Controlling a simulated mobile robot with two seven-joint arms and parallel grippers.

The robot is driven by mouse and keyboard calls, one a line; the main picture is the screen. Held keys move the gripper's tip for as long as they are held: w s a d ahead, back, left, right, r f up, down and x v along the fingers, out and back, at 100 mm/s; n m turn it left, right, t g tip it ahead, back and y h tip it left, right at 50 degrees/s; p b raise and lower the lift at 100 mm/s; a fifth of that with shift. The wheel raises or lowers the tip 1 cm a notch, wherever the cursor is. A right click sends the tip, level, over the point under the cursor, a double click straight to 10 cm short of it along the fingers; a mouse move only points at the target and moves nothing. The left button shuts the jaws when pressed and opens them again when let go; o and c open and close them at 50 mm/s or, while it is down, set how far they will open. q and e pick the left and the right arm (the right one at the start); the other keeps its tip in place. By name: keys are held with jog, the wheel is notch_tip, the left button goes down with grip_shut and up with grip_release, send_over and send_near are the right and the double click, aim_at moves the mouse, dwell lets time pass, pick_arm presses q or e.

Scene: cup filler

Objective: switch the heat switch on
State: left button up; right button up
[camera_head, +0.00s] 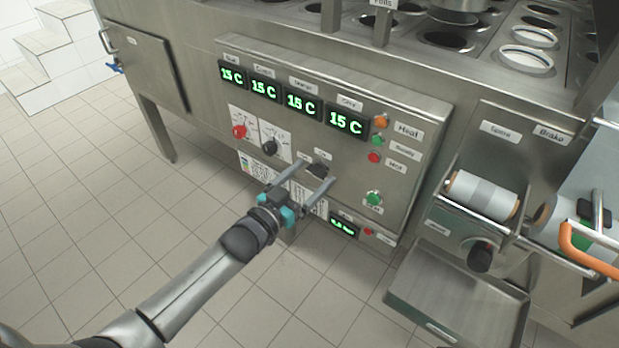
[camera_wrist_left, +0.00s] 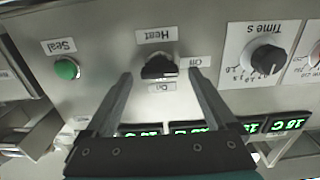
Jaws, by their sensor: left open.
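The heat switch (camera_wrist_left: 160,67) is a small black knob on the steel control panel (camera_head: 235,120). In the left wrist view it sits below an upside-down "Heat" label, with an "Off" label to its right and an "On" label under it. I cannot tell which label it points to. In the head view the switch (camera_head: 319,169) is low on the panel, partly behind the fingers. My left gripper (camera_head: 315,174) is open, with its fingertips on either side of the switch. In the left wrist view the fingers (camera_wrist_left: 160,75) straddle it with gaps. My right gripper is not in view.
A green Seal button (camera_wrist_left: 66,69) and the black Time knob (camera_wrist_left: 267,59) flank the switch. Green displays reading 15 C (camera_head: 345,121) run above it. A metal tray (camera_head: 455,305) and a film roll (camera_head: 482,195) stand to the right. The tiled floor is clear at left.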

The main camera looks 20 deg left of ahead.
pick_arm(q)
jog(key=shift+c, duration=0.2)
jog(key=c, duration=1.3)
jog(key=shift+c, duration=0.2)
